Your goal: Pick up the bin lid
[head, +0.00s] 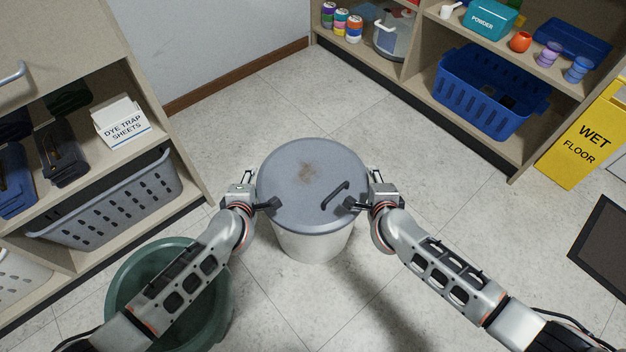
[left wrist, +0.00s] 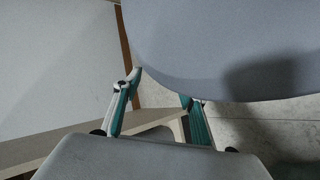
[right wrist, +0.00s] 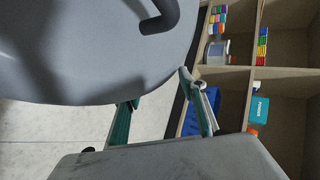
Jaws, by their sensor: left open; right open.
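The bin lid (head: 305,185) is a round grey-blue disc with a dark handle (head: 335,192) and a brownish stain. It lies on a whitish round bin (head: 313,245) on the floor. My left gripper (head: 262,190) is open at the lid's left edge. In the left wrist view the lid (left wrist: 235,40) fills the upper right, and one finger is partly hidden behind its rim. My right gripper (head: 364,190) is open at the lid's right edge. In the right wrist view the lid (right wrist: 90,50) partly hides one finger. I cannot tell whether the fingers touch the rim.
A green tub (head: 215,310) stands at lower left, under my left arm. Shelves with a grey basket (head: 110,205) line the left. A shelf with a blue basket (head: 485,95) and a yellow wet-floor sign (head: 582,140) stand at right. Floor behind the bin is clear.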

